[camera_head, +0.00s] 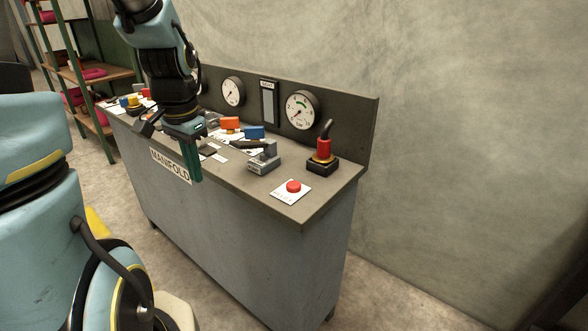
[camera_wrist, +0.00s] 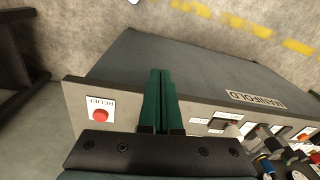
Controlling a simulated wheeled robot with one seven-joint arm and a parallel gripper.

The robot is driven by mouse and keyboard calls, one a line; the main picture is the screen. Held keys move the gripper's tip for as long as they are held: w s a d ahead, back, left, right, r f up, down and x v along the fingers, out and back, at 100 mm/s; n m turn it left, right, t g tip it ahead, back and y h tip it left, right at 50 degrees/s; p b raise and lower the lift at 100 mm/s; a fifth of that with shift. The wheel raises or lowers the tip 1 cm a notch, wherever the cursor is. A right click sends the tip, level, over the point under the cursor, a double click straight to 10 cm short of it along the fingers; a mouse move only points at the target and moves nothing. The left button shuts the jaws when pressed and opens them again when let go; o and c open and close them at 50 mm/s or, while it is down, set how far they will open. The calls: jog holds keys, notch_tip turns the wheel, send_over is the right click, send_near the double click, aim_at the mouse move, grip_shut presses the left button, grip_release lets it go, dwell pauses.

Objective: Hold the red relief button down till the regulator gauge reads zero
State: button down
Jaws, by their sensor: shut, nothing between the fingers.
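The red relief button (camera_head: 293,186) sits on a white plate near the right front corner of the bench top. In the wrist view the red button (camera_wrist: 100,115) lies left of my fingers, beside a RELIEF label. My gripper (camera_head: 195,178) is shut and empty, its green fingers pointing down at the bench's front edge near the MANIFOLD sign, well left of the button. The shut fingers also show in the wrist view (camera_wrist: 160,72).
A red-and-black handle (camera_head: 323,149) on a yellow-ringed base stands behind the button.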

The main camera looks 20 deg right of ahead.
jog(key=w+d+r+m+p, duration=0.2)
jog(key=d+r+m, duration=0.1)
jog(key=d+m, duration=0.65)
notch_tip(320, 180, up, 4)
jog(key=m+g+p, duration=0.1)
jog(key=m, duration=0.9)
send_over(294, 184)
notch_tip(294, 184, down, 14)
jog(key=p, duration=0.3)
jog(key=shift+f, duration=0.1)
